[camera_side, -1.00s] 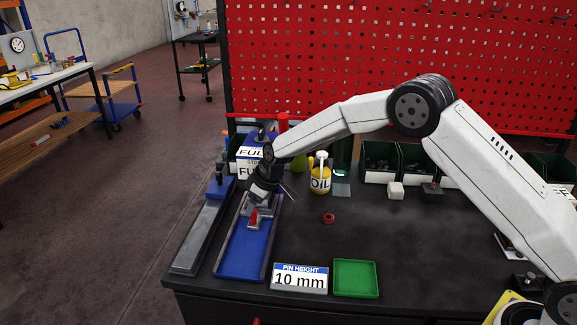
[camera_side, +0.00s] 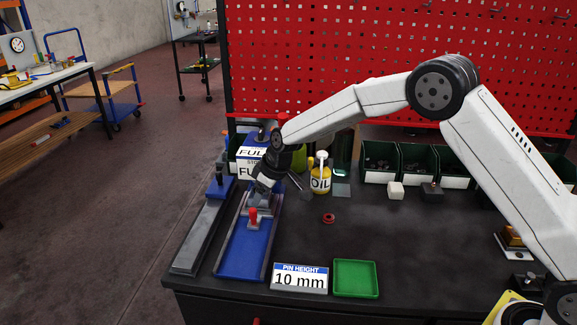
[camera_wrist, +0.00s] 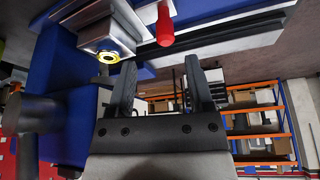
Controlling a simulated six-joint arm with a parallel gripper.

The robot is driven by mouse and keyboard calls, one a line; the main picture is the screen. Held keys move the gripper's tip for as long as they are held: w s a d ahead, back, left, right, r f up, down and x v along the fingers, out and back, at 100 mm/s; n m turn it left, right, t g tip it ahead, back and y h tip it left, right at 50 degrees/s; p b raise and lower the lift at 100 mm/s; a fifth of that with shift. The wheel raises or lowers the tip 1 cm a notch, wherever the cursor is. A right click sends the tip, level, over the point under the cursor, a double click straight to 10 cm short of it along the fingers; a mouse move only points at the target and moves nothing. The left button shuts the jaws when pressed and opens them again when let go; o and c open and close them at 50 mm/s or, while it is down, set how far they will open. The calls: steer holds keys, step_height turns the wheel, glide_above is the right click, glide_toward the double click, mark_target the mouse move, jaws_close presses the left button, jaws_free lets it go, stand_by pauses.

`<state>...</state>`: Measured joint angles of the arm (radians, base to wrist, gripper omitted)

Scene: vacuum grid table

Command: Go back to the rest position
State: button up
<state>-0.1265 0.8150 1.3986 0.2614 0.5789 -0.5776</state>
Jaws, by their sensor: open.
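My gripper (camera_side: 262,188) is just above the far half of the blue bed (camera_side: 243,250) in the side view, close over a grey metal block (camera_side: 264,211). A red handle (camera_side: 253,216) stands beside that block. In the wrist view my gripper (camera_wrist: 161,80) shows two dark fingers spread apart with nothing between them. The red handle (camera_wrist: 165,24) and the metal block with a brass-coloured ring (camera_wrist: 109,54) lie beyond the fingertips. In the side view, the gripper partly hides the far end of the bed.
A long grey rail with a blue block (camera_side: 203,232) lies left of the bed. An oil bottle (camera_side: 320,180), a red ring (camera_side: 328,218), a "10 mm" sign (camera_side: 300,279) and a green tray (camera_side: 356,279) stand to the right. A red pegboard (camera_side: 400,60) rises behind.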

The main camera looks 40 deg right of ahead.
steer(key=s+d+r+m+h, duration=0.1)
steer(key=s+d+m, duration=0.2)
steer(key=s, duration=1.2)
steer(key=s+d+r+m+g+h, duration=0.1)
steer(key=s+d, duration=0.6)
steer(key=s, duration=0.9)
steer(key=shift+s+r+m, duration=0.15)
steer(key=shift+s+m, duration=0.15)
steer(key=shift+m, duration=0.6)
